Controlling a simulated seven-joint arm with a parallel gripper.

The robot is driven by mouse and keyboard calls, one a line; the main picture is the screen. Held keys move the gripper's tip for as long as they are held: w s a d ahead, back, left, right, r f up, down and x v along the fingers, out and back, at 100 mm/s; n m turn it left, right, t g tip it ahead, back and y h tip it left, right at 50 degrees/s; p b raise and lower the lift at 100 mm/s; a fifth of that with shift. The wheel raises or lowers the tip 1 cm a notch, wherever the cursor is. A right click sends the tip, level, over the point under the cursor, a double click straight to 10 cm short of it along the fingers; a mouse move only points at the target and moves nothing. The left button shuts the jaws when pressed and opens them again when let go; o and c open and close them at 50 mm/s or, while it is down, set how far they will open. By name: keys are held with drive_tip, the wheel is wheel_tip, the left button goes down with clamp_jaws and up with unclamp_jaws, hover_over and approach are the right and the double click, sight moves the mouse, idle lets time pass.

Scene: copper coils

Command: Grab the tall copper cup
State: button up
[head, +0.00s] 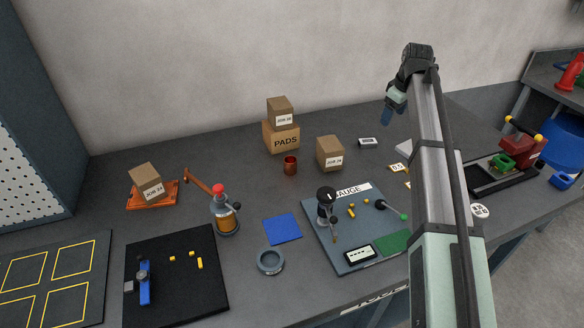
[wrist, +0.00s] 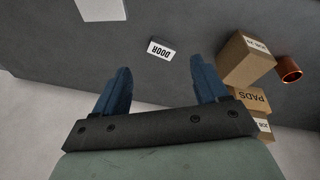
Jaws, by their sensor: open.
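The copper cup (head: 290,165) stands upright on the dark workbench, in front of the PADS box and left of a small carton. It also shows at the right edge of the wrist view (wrist: 289,69), beyond the cartons. My gripper (head: 387,115) is raised above the back right of the bench, well to the right of the cup and apart from it. In the wrist view my gripper's two blue fingers (wrist: 163,84) are spread wide with nothing between them.
A carton (head: 330,153) stands between the cup and my gripper's side. The PADS box (head: 281,138) bears another carton (head: 281,111). A bottle with a red cap (head: 223,212) and a blue mat (head: 282,229) lie nearer. A DOOR label block (wrist: 160,50) is below my gripper.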

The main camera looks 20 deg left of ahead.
drive_tip(key=shift+n+g+h, duration=0.3)
drive_tip(key=shift+n+g, duration=0.1)
drive_tip(key=shift+g, duration=0.4)
drive_tip(key=s+a, duration=0.3)
drive_tip(key=a, duration=0.2)
drive_tip(key=s+a+f, duration=0.1)
drive_tip(key=s+a, duration=0.1)
drive_tip(key=a, duration=0.3)
drive_tip(key=s+a, duration=0.3)
drive_tip(key=a, duration=0.2)
drive_tip(key=shift+s+f, duration=0.3)
drive_tip(key=shift+f, duration=0.05)
drive_tip(key=g+h, duration=0.1)
hover_over(291, 165)
drive_tip(key=w, duration=0.2)
drive_tip(key=f, duration=0.1)
drive_tip(key=shift+n, duration=0.3)
drive_tip(key=f, duration=0.5)
drive_tip(key=a+f, duration=0.1)
drive_tip(key=f, duration=0.2)
drive_tip(key=shift+s, duration=0.4)
drive_tip(key=shift+w+f, duration=0.15)
drive_tip(key=shift+f, duration=1.4)
drive_tip(key=shift+w+f, duration=0.1)
drive_tip(key=shift+f, duration=1.4)
drive_tip(key=c, duration=1.1)
